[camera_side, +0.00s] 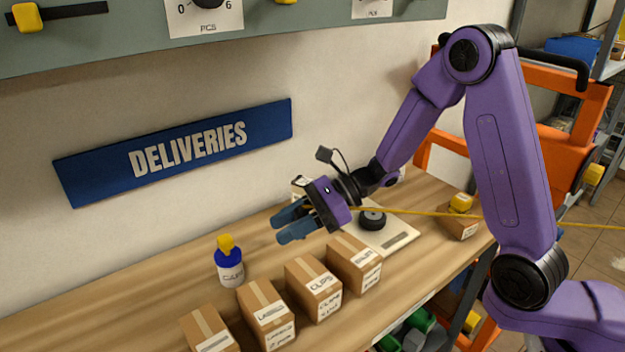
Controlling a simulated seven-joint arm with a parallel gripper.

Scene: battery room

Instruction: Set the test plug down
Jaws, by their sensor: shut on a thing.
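My gripper (281,229), with blue fingers, is above the wooden bench, behind the row of boxes. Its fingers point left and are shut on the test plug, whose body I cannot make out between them. A thin yellow cable (440,213) runs taut from behind the gripper to the right edge. I cannot tell whether the plug touches anything.
Several cardboard boxes (313,289) line the bench's (150,310) front. A blue bottle (229,267) with a yellow cap stands left of the gripper. A pale board (395,240) with a black round part (372,219) lies right. Bare wood lies left of the bottle.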

